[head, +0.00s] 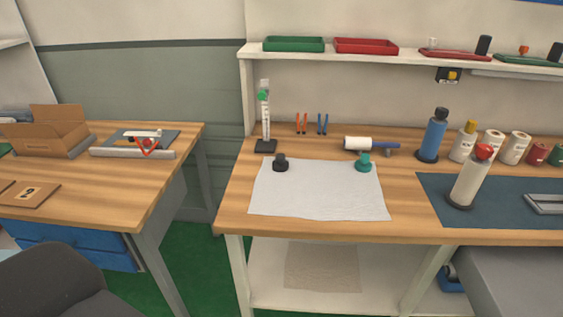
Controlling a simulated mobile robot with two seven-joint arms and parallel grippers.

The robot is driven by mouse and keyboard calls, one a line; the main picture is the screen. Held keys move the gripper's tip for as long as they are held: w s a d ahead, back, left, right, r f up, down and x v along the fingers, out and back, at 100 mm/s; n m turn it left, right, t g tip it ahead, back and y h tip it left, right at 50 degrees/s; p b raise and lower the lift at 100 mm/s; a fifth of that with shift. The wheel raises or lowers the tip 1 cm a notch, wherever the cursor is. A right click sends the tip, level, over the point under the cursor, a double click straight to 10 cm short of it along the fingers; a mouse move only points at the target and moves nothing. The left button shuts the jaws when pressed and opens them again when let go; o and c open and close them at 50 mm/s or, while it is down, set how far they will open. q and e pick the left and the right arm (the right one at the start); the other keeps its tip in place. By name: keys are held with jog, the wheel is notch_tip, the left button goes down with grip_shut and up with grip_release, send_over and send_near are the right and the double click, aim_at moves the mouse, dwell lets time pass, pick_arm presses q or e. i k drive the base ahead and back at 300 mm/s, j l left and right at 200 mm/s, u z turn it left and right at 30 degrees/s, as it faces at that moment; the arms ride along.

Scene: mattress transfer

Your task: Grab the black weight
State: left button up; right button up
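A small black weight (280,162) stands upright on the white cloth (318,200), near the cloth's back left corner, on the right-hand wooden workbench. A similar teal weight (364,162) stands near the cloth's back right corner. Neither of my grippers shows in the head view, and nothing is touching the black weight.
Behind the cloth are a stand with a green part (264,118) and a white roller (358,143). Several bottles, such as a blue one (433,137), stand to the right. A second table (100,205) is at left, across a gap. The cloth's middle is clear.

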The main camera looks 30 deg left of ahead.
aim_at(279, 164)
jog(key=j+z, duration=0.15)
jog(key=j, duration=0.3)
jog(key=k+j+z, duration=0.1)
jog(key=j, duration=0.35)
jog(key=k+j+z, duration=0.15)
jog(key=j, duration=0.25)
jog(key=j+z, duration=0.1)
jog(key=j, duration=0.35)
